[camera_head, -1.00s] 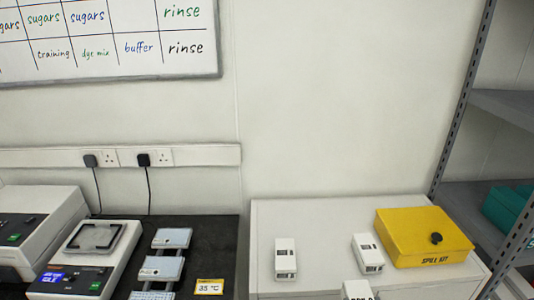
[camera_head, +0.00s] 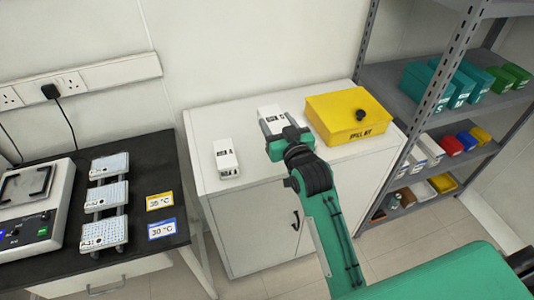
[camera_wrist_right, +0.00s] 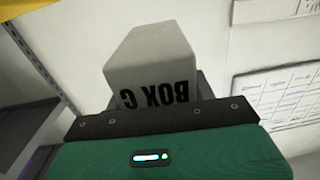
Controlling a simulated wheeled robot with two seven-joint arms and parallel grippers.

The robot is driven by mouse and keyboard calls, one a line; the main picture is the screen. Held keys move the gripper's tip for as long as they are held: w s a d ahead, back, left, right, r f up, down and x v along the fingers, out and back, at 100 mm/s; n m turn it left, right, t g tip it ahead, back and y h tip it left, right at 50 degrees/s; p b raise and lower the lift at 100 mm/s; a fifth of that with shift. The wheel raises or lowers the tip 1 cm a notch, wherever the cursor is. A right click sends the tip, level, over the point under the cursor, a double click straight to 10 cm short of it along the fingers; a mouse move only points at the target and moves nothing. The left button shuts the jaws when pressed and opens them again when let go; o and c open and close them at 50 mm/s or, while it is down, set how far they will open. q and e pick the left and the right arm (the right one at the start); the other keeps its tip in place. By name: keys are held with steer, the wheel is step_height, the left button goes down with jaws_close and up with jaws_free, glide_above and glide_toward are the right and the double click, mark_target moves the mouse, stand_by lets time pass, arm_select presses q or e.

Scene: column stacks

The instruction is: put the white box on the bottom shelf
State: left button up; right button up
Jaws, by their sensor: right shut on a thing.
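The white box (camera_wrist_right: 150,60) is between the jaws of my right gripper in the right wrist view, with its dark "BOX C" lettering upside down. In the head view my right gripper (camera_head: 283,132) is over the back half of the white cabinet, shut on this box. A white box (camera_head: 269,112) shows right behind the gripper; I cannot tell whether it is the held one or another standing there. Another white box (camera_head: 226,158) stands on the cabinet to the left. The bottom shelf (camera_head: 411,203) of the grey rack is at the right, holding several items. My left gripper is out of view.
A yellow spill kit (camera_head: 347,115) sits right of my gripper on the white cabinet (camera_head: 262,165). Higher rack shelves hold teal boxes (camera_head: 426,83) and coloured bins (camera_head: 448,145). A rack post (camera_head: 445,75) stands in front. A dark bench (camera_head: 142,185) with equipment is at the left.

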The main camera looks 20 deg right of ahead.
mark_target(270, 109)
steer(key=w+r, duration=0.2)
steer(key=r, duration=0.1)
steer(key=w+r, duration=0.3)
steer(key=shift+w+a, duration=0.2)
steer(key=shift+w, duration=0.15)
step_height(270, 109, down, 16)
steer(key=shift+p, duration=0.7)
step_height(270, 109, down, 3)
steer(key=shift+r, duration=0.2)
steer(key=shift+f+p, duration=0.55)
